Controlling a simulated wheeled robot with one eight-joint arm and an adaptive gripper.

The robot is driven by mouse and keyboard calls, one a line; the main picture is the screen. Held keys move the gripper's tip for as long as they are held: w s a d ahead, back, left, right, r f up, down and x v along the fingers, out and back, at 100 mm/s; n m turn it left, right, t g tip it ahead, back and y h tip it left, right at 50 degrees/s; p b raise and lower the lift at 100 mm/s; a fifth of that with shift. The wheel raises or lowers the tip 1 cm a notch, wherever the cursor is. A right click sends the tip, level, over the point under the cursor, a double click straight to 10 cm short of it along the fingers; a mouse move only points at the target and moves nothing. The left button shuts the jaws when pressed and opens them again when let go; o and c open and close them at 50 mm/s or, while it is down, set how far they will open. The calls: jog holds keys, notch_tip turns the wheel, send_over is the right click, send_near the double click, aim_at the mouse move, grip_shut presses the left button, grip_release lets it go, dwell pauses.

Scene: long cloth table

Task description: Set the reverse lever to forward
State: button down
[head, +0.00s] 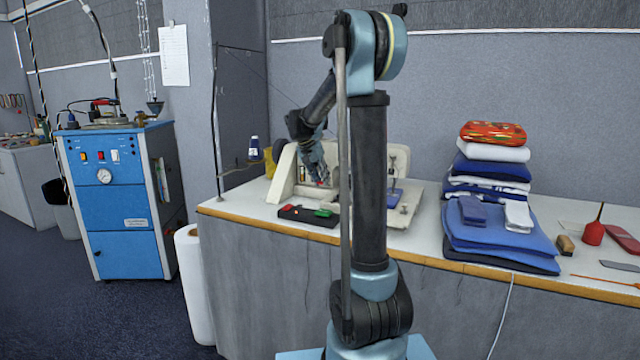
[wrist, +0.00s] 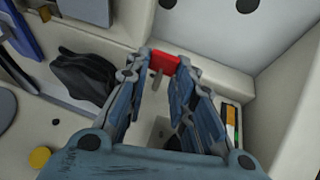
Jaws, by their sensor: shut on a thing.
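The pale sewing machine (head: 285,172) stands on the table, partly hidden behind my arm. A red lever tab (wrist: 165,61), which I take for the reverse lever, lies between my fingertips at the machine in the wrist view. A small grey pin (wrist: 156,84) shows just below it. My gripper (wrist: 163,68) is shut on the red tab, a fingertip at each side. In the head view my gripper (head: 321,178) reaches down to the machine, and the lever's setting cannot be read there.
A black tray (head: 290,213) with red and green pieces sits at the table's front edge. Folded cloths (head: 490,232) are stacked to the right, with a red oil can (head: 593,233) beyond. The machine's pale walls (wrist: 285,100) stand close around my fingers.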

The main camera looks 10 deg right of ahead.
jog(key=shift+w+d+r+g+y, duration=0.1)
jog(key=shift+w+r+g+y, duration=0.2)
jog(key=shift+g, duration=0.25)
jog(key=shift+w+d+r+g+y, duration=0.1)
jog(key=shift+r+g+y, duration=0.1)
jog(key=shift+g+y, duration=0.3)
jog(key=shift+a, duration=0.1)
jog(key=c, duration=1.4)
grip_release()
jog(key=shift+o, duration=0.2)
jog(key=v, duration=1.2)
